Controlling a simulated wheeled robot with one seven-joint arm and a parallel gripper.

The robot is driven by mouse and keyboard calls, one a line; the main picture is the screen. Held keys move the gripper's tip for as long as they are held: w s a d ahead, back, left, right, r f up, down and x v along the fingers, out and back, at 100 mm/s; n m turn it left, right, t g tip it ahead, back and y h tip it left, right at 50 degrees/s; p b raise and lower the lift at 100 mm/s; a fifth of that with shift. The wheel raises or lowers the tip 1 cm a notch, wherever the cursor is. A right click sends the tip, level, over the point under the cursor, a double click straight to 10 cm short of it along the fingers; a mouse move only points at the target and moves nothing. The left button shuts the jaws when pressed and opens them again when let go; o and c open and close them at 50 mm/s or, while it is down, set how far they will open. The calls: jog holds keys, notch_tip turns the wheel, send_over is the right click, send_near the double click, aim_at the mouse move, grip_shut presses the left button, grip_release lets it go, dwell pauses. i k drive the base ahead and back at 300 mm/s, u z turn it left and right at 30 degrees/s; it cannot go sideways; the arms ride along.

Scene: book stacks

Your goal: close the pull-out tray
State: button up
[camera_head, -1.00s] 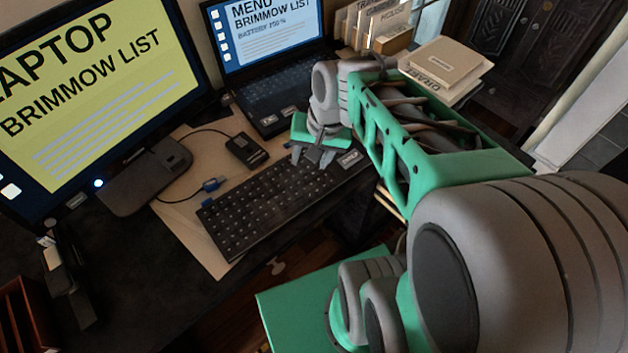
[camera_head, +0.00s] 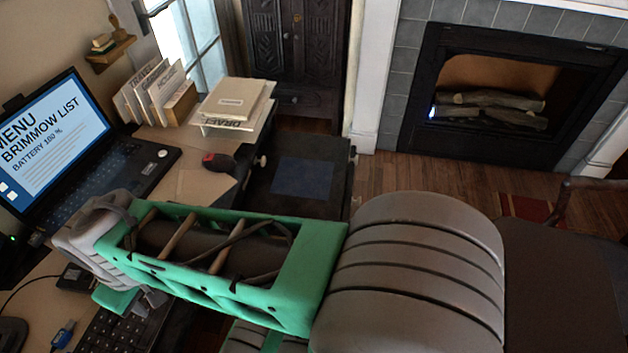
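A dark, flat tray-like piece (camera_head: 258,198) with a bluish patch on top juts out to the right of the desk, in the middle of the head view. It looks like the pull-out tray, standing out, with small pale knobs near its edges. My arm hides its near part, so I cannot tell how far out it is. My gripper (camera_head: 150,303) is at the lower left above the keyboard (camera_head: 105,330), well apart from the tray. Its fingers are small and partly covered, so their opening is unclear.
A laptop (camera_head: 60,150), upright folders (camera_head: 150,92), stacked books (camera_head: 235,98) and a red-and-black object (camera_head: 218,161) are on the desk. A dark cabinet (camera_head: 300,50) and a fireplace (camera_head: 425,125) stand behind. A dark chair (camera_head: 560,270) is at the right. Some wood floor (camera_head: 400,180) is clear.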

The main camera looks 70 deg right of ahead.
aim_at(304, 175)
jog(key=u, duration=0.1)
jog(key=k, duration=1.35)
jog(key=z, duration=1.7)
jog(key=i, duration=0.5)
jog(key=u, duration=0.35)
jog(key=k, duration=0.15)
jog(key=u, duration=0.95)
